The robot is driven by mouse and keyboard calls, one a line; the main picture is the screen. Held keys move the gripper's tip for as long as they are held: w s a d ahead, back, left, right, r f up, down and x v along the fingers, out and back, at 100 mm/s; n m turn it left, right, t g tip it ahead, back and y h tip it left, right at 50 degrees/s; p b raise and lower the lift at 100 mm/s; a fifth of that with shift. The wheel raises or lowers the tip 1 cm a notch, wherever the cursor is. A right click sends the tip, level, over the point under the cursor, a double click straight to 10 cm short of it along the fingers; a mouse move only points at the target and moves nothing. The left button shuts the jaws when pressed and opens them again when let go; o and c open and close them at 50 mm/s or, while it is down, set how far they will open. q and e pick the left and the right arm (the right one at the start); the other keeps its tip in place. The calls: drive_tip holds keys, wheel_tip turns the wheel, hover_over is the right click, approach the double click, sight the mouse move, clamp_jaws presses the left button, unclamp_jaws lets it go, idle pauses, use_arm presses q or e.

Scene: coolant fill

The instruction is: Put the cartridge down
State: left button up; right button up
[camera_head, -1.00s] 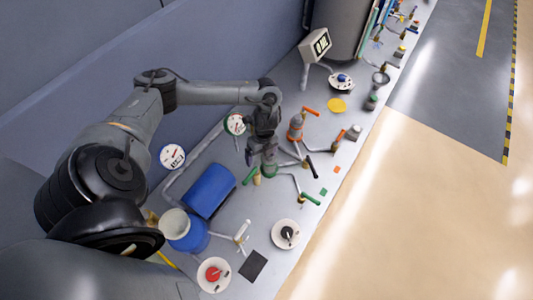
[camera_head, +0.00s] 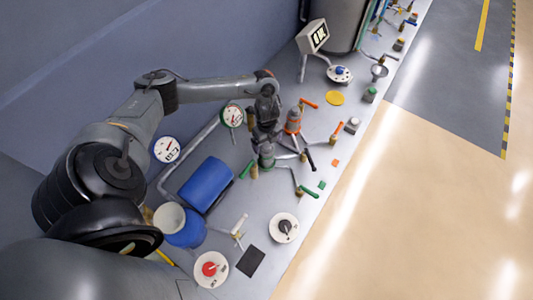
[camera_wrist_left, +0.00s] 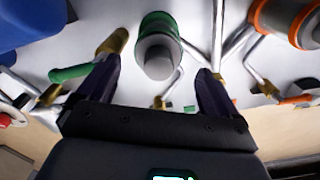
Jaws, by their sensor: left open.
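A grey cylinder with a green band, apparently the cartridge (camera_wrist_left: 158,55), stands on the grey bench in the left wrist view. It also shows in the head view (camera_head: 267,158), just below my left gripper (camera_head: 265,138). The left gripper's two dark fingers (camera_wrist_left: 158,72) are spread apart in the wrist view, one on each side of the cylinder, with gaps on both sides. The cylinder's lower part is hidden. My right gripper is not in view.
A similar cylinder with orange bands (camera_head: 293,122) stands beside it to the right. Pipes and valves with green (camera_head: 308,191) and orange handles surround both. A blue tank (camera_head: 206,184) lies to the left. A black square (camera_head: 251,261) marks the bench front.

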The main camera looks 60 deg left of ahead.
sight(267, 146)
use_arm(q)
drive_tip(key=shift+f, duration=1.65)
drive_tip(key=shift+c, duration=0.3)
drive_tip(key=c, duration=1.6)
drive_tip(key=shift+r, duration=0.15)
drive_tip(key=shift+c, duration=0.2)
